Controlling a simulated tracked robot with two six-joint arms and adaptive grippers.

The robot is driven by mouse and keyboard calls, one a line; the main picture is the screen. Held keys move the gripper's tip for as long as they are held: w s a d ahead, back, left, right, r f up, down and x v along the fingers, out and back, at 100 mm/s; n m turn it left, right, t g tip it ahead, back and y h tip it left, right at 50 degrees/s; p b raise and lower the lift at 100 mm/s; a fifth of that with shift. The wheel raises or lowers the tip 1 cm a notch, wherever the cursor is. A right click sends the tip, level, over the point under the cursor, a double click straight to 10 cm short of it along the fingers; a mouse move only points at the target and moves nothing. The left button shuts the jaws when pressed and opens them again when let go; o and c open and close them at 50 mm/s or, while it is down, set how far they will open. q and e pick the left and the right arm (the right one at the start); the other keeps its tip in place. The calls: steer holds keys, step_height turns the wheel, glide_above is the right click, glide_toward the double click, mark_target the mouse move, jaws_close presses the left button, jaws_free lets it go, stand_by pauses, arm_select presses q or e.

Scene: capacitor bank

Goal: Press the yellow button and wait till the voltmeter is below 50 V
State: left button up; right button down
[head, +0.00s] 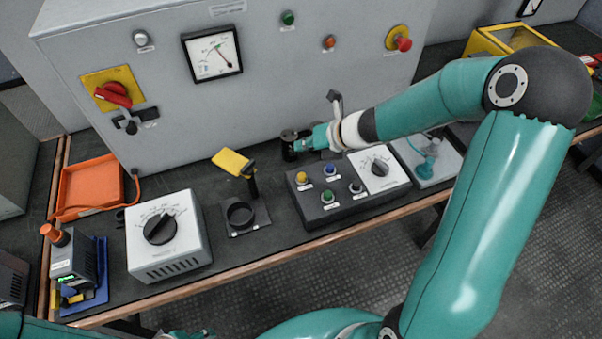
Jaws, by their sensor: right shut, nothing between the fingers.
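The yellow button (301,178) is at the back left of a dark control box (345,205) on the bench. The voltmeter (212,54) is a square white dial on the grey cabinet; its scale is too small to read in volts. My right gripper (291,146) is shut and empty, close to the cabinet front. It is behind and above the control box, apart from the yellow button. Of my left arm only a part shows at the bottom left edge; its gripper cannot be made out.
A yellow-headed tool (235,163) stands in a holder left of the control box. A grey dial box (168,234) and an orange tray (91,187) are farther left. A red emergency knob (403,44) and a red rotary switch (113,94) are on the cabinet (300,85).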

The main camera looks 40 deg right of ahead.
mark_target(300, 173)
steer(key=shift+s+f+b, duration=0.1)
steer(key=shift+f+b, duration=4.1)
steer(key=shift+f, duration=0.2)
steer(key=shift+f+b, duration=0.35)
steer(key=shift+f+b, duration=0.95)
steer(key=shift+r, duration=0.1)
steer(key=shift+r+p, duration=1.3)
steer(key=shift+p, duration=0.05)
steer(key=shift+r, duration=0.1)
